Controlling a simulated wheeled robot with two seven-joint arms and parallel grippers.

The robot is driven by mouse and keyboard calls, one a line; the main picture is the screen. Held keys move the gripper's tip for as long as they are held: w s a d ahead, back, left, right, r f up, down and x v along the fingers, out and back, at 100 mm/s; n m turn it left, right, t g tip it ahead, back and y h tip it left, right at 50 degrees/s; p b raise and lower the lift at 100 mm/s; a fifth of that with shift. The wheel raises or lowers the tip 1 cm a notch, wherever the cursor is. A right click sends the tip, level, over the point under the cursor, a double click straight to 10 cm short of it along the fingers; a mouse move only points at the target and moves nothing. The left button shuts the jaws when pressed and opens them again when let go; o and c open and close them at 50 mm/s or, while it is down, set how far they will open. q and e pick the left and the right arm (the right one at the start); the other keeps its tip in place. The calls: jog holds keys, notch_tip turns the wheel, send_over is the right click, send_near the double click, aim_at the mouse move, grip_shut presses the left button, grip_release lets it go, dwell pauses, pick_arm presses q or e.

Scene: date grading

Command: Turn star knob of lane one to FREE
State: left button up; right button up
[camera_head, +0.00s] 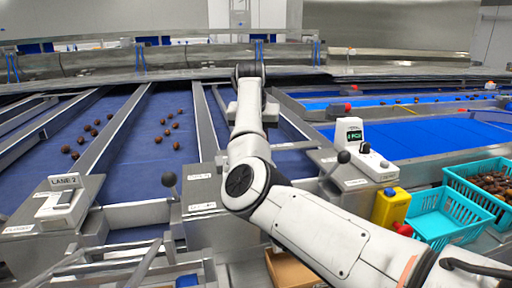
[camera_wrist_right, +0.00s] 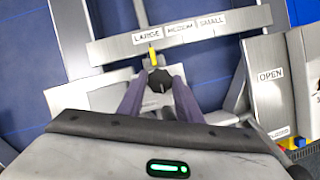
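In the right wrist view, a dark knob (camera_wrist_right: 158,80) with a yellow pointer (camera_wrist_right: 152,54) sits below a strip labelled LARGE, MEDIUM and SMALL (camera_wrist_right: 180,34). The pointer aims up toward the LARGE label. The two fingers of my right gripper (camera_wrist_right: 158,92) stand on either side of the knob; I cannot tell whether they press on it. No FREE label is readable. In the head view, my right arm reaches forward over the lanes and its fingers are hidden. My left gripper is not in view.
Dates (camera_head: 158,139) lie on the blue lane. At right are a small display unit (camera_head: 349,134), a yellow container (camera_head: 390,207) and turquoise crates (camera_head: 437,226). An OPEN label (camera_wrist_right: 270,75) shows beside the knob.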

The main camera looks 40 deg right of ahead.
jog(key=shift+n, duration=0.3)
jog(key=n+t+y+b, duration=0.1)
jog(key=n+b, duration=0.1)
jog(key=n, duration=0.1)
jog(key=shift+d+n, duration=0.1)
jog(key=shift+n, duration=0.2)
jog(key=shift+s+d+n+t+y+b, duration=0.1)
jog(key=shift+n+t+y+b, duration=0.35)
jog(key=shift+n, duration=0.75)
jog(key=shift+n+y+b, duration=0.45)
jog(key=shift+n, duration=0.65)
jog(key=o, duration=1.1)
jog(key=shift+c, duration=0.2)
jog(key=shift+r, duration=0.1)
